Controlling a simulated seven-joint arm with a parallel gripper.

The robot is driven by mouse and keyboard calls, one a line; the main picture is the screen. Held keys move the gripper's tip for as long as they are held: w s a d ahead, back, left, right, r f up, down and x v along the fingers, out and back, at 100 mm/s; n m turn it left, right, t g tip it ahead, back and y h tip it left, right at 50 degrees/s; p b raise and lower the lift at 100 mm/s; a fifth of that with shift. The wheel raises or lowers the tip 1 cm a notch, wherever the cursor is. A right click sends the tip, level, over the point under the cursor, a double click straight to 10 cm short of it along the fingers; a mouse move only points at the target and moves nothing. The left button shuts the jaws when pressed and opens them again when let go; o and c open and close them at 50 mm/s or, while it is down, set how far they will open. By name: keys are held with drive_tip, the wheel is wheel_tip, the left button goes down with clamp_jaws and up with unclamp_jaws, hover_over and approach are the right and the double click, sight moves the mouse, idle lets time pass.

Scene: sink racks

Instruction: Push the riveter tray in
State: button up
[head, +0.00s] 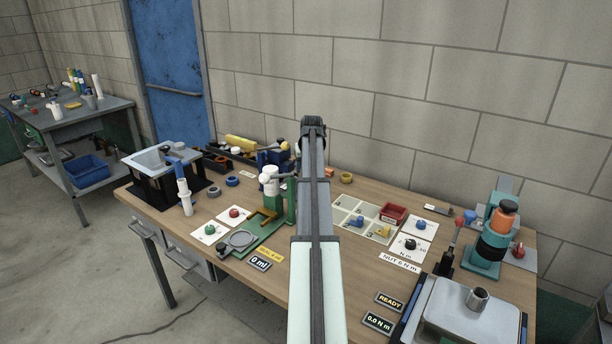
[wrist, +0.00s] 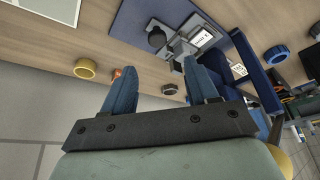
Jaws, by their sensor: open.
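A blue bench machine (head: 274,158), which I take to be the riveter, stands at the back of the bench, left of my arm and partly hidden by it. In the wrist view its blue body (wrist: 262,82) is at the right. A flat blue plate (wrist: 135,22) extends from it, with a metal fixture (wrist: 180,50) and a dark round knob (wrist: 157,38). Which part is the tray is not certain. My gripper (wrist: 160,78) is open and empty, its two blue fingers apart near the fixture; contact cannot be told. In the head view my arm hides the fingers.
A yellow ring (wrist: 85,68), an orange piece (wrist: 117,73) and a dark ring (wrist: 170,89) lie near the fingers. A green fixture (head: 262,225) stands in front of the riveter. A sectioned tray (head: 345,204) and red bin (head: 393,214) are right of my arm. The wall is close behind.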

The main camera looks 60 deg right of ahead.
drive_tip(key=shift+v, duration=2.3)
drive_tip(key=shift+w+a+r, duration=0.1)
